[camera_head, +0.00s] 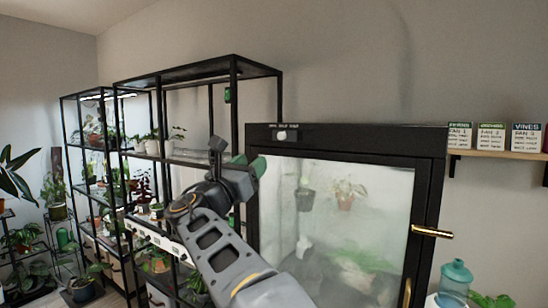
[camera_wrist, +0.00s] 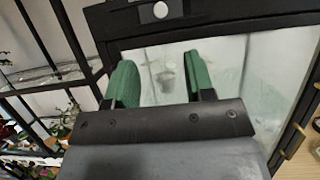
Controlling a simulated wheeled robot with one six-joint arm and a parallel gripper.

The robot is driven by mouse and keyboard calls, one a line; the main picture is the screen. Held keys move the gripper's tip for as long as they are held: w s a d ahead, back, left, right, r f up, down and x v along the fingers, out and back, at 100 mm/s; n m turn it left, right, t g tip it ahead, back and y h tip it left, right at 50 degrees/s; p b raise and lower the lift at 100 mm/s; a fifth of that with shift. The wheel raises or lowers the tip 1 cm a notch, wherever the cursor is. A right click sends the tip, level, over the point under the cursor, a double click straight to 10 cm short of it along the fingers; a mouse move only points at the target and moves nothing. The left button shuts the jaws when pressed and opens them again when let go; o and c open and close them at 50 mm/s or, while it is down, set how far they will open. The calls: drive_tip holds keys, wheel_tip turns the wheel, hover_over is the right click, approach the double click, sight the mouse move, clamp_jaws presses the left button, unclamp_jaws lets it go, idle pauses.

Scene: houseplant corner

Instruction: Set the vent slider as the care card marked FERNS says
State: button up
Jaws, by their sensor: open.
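The glass-fronted black cabinet (camera_head: 432,180) stands in the middle right. On its top bar is a small strip of lettering with a white slider knob (camera_head: 287,135), near the left end of the bar. The knob also shows at the top of the wrist view (camera_wrist: 161,10). My gripper (camera_head: 249,162), with green fingers, is open and empty, left of and below the knob and apart from it. Three care cards stand on the right shelf: the left one (camera_head: 459,136) has a green header too small to read surely, the middle one (camera_head: 491,136) and VINES (camera_head: 526,137). Their lower lines are unreadable.
Black plant racks (camera_head: 160,78) with several potted plants stand to the left. The cabinet door has a brass handle (camera_head: 432,231). A teal-topped bottle (camera_head: 455,280) stands at lower right, below the wooden shelf (camera_head: 500,153). Space before the cabinet's top bar looks clear.

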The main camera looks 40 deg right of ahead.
sight(280, 136)
drive_tip(key=p+x, duration=0.3)
drive_tip(key=x, duration=0.9)
drive_tip(key=shift+s+r+p, duration=0.1)
drive_tip(key=shift+r+p, duration=0.05)
drive_tip(key=shift+p, duration=0.25)
drive_tip(key=shift+x, duration=0.9)
clamp_jaws()
